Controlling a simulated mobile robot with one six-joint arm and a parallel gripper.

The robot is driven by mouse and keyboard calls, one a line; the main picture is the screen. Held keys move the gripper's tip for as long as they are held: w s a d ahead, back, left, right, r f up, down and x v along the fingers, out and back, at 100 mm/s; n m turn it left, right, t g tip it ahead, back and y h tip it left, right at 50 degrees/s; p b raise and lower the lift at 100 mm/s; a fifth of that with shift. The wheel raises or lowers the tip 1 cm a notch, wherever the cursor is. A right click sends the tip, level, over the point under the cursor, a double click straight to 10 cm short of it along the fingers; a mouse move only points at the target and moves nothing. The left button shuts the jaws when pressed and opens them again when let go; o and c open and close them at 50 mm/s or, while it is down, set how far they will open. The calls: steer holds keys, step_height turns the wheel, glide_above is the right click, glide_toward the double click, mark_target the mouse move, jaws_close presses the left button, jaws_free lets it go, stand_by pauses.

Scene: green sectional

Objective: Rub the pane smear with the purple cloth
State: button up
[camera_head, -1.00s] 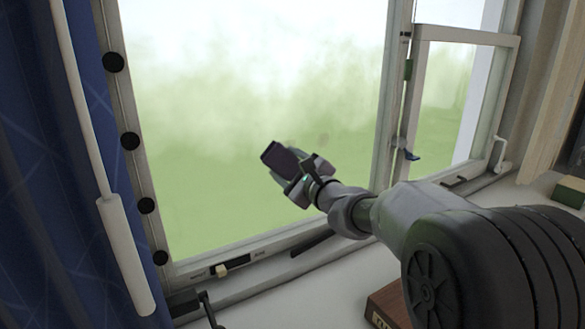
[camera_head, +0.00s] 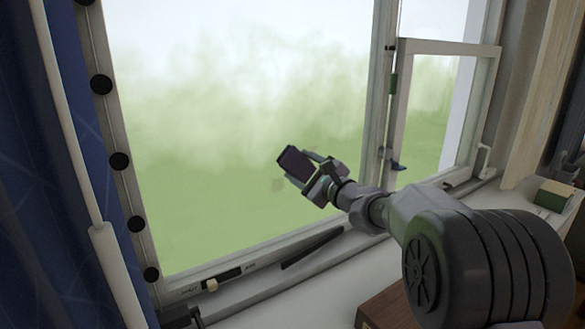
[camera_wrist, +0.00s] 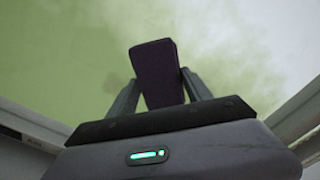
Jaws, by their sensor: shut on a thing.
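The purple cloth (camera_head: 294,162) is a dark folded pad gripped between the fingers of my gripper (camera_head: 314,170), sticking out toward the large window pane (camera_head: 220,120). The smear (camera_head: 278,184) is a faint brownish spot on the pane, just left of and below the cloth in the head view. In the wrist view the cloth (camera_wrist: 157,72) stands up between the two fingers, with the hazy green pane behind it. I cannot tell whether the cloth touches the glass.
A blue curtain (camera_head: 40,200) hangs at the left. A smaller side casement (camera_head: 445,110) stands at the right. The sill holds a brown wooden box (camera_head: 385,308) and a green-and-cream block (camera_head: 553,195). A dark strip (camera_head: 312,247) lies along the bottom frame.

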steer(key=w+d+p, duration=0.2)
steer(key=w+d, duration=0.2)
steer(key=d, duration=0.2)
steer(key=shift+w, duration=0.15)
steer(key=shift+d+f, duration=0.1)
steer(key=shift+d, duration=0.1)
steer(key=b+v, duration=0.3)
steer(key=v, duration=0.2)
steer(key=shift+s+d, duration=0.15)
steer(key=shift+s, duration=0.15)
steer(key=b+v, duration=0.1)
steer(key=v, duration=0.2)
steer(key=shift+b, duration=0.35)
